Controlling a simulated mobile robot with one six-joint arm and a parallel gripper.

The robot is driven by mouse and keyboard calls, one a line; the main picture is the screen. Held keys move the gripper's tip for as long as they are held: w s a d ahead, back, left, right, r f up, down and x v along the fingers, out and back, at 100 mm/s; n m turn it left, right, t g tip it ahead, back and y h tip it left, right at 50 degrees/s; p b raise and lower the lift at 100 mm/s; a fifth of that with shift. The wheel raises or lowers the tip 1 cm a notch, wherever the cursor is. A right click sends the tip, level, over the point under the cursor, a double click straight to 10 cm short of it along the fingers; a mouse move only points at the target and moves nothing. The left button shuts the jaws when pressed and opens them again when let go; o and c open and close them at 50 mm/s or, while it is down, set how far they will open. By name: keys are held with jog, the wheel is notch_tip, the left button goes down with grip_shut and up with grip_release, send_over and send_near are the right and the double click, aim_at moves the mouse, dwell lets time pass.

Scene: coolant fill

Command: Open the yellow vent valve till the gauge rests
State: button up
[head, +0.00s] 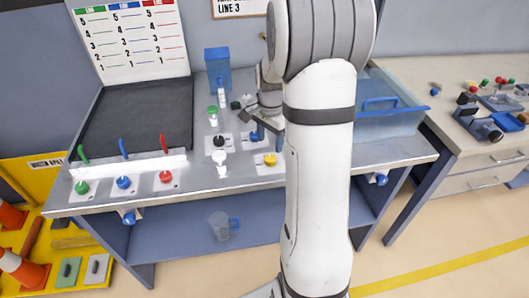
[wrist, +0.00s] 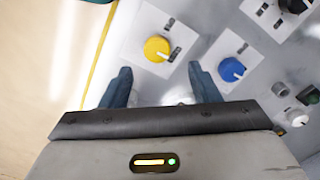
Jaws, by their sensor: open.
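The yellow vent valve knob (wrist: 156,49) sits on a white plate on the bench top, with a pale pointer mark toward its lower right; the plate's label is too blurred to read. It also shows in the head view (head: 270,159), just left of my arm. My gripper (wrist: 161,85) is open and empty, its two blue fingers apart. In the wrist view the yellow knob lies beyond the fingertips, roughly centred between them, and no finger touches it. I cannot pick out the gauge; my arm hides part of the bench.
A blue knob (wrist: 231,69) is close by the right finger. Green (head: 82,187), blue (head: 124,182) and red (head: 166,177) valves line the left front. A blue box (head: 217,68) stands behind; a clear bin (head: 390,118) is at right. A jug (head: 219,226) is on the shelf below.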

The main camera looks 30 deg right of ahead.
aim_at(270, 157)
notch_tip(270, 157, down, 7)
jog(key=shift+r, duration=0.2)
